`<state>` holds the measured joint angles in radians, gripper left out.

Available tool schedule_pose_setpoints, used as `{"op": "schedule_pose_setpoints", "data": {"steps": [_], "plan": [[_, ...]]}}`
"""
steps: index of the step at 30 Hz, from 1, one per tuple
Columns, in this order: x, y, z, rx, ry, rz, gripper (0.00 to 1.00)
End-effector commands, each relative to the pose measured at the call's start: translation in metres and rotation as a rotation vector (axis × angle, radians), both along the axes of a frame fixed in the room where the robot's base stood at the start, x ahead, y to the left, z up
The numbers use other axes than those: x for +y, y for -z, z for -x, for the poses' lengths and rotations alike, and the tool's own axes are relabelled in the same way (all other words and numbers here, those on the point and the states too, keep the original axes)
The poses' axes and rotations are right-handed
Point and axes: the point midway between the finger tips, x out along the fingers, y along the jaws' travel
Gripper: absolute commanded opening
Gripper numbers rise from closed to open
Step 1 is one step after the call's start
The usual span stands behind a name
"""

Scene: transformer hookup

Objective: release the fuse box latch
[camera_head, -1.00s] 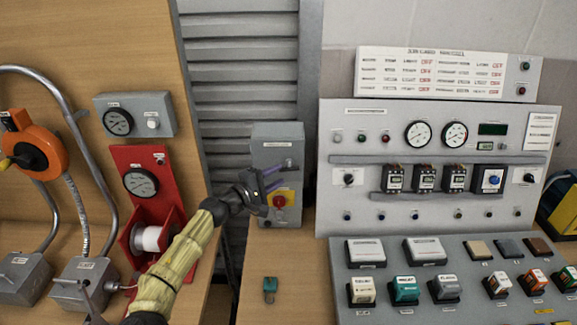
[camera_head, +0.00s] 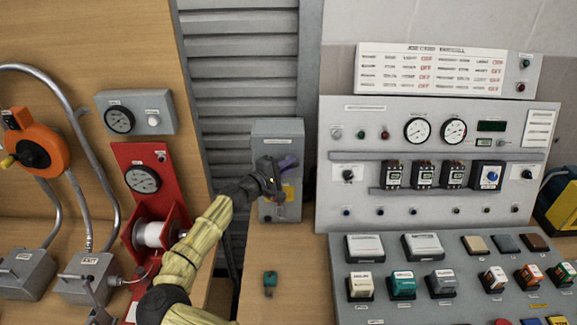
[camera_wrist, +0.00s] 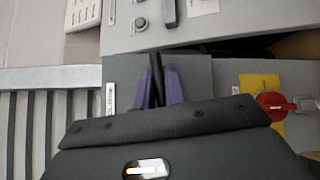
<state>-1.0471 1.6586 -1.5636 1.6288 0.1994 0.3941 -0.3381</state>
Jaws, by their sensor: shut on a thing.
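The fuse box (camera_head: 277,130) is a grey upright box on the table's back left, against the shutter. My gripper (camera_head: 286,163) is at the upper part of its front, with its purple fingers close to the face. In the wrist view the purple fingers (camera_wrist: 161,86) are shut on a slim dark bar that lies between them, which appears to be the latch (camera_wrist: 157,72). The latch is hidden behind my gripper in the head view. A red rotary knob (camera_wrist: 272,104) on a yellow plate (camera_wrist: 262,82) sits on the box front beside the fingers.
A grey control panel (camera_head: 335,215) with gauges and switches stands to the right. A red reel stand (camera_head: 135,160) and an orange reel (camera_head: 35,140) are on the left. A small green padlock-like piece (camera_head: 270,279) lies on the clear table in front.

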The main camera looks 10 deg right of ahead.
Motion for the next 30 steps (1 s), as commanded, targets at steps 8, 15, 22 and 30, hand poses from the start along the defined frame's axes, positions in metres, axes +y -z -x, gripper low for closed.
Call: {"op": "schedule_pose_setpoints", "data": {"steps": [8, 15, 22, 30], "plan": [[-0.0006, 0.0013, -0.0004, -0.011, 0.000, -0.055, 0.00], [0.0030, 0.0003, -0.0002, -0.027, -0.005, -0.137, 0.00], [0.0031, 0.0001, -0.0002, -0.029, -0.005, -0.153, 0.00], [0.0005, 0.0003, -0.0002, -0.030, -0.002, -0.153, 0.33]]}}
